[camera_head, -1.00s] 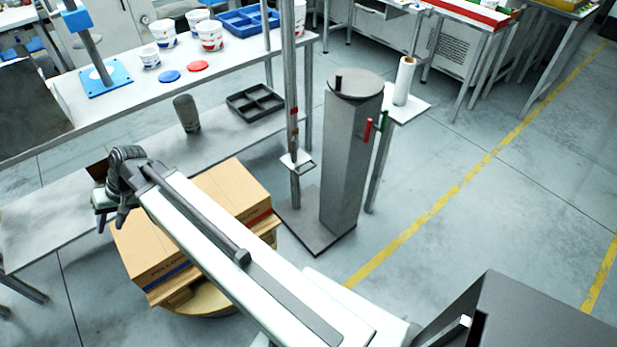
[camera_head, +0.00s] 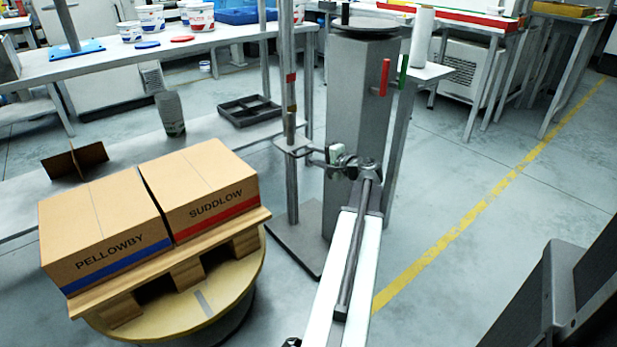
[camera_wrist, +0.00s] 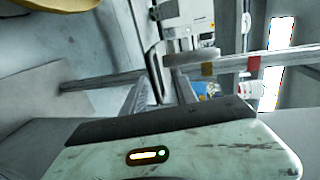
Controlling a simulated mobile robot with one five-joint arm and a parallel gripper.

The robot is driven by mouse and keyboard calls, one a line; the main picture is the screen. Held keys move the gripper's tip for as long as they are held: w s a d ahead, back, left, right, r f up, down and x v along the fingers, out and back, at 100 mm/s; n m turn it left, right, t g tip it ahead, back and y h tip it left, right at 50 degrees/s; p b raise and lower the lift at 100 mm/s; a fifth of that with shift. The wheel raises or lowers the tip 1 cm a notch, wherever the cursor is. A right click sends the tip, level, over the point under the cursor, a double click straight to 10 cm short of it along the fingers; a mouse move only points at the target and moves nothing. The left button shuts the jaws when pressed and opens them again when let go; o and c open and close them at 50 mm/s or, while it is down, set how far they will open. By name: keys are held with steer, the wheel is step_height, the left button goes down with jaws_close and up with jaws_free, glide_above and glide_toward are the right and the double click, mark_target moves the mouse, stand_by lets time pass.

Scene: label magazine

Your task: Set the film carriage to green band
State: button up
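The film carriage (camera_head: 298,147), a small pale block with a loop handle, sits on the upright mast (camera_head: 289,60) below its coloured bands. A red band (camera_head: 291,78) shows on the mast. The wrist view shows the mast sideways, with a red band (camera_wrist: 207,69) and a yellow band (camera_wrist: 254,63). I cannot make out a green band. My gripper (camera_head: 330,157) is at the carriage's right side, by the handle. In the wrist view, the handle (camera_wrist: 154,72) lies between my gripper's fingers (camera_wrist: 162,88), which look apart; contact is unclear.
A grey column (camera_head: 355,110) stands close behind my gripper, with red (camera_head: 384,77) and green (camera_head: 403,70) handles near its top. Boxes on a pallet (camera_head: 190,262) rest on a round turntable (camera_head: 215,318) at left. Floor right of the column is open.

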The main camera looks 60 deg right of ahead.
mark_target(309, 153)
steer(key=w+d+f, duration=0.1)
steer(key=w+d+f+b, duration=0.1)
steer(key=w, duration=0.1)
steer(key=w+d, duration=0.1)
steer(key=w, duration=0.1)
steer(key=shift+d+f+b, duration=0.35)
steer(key=shift+d+f, duration=0.05)
jaws_close()
stand_by(1.4)
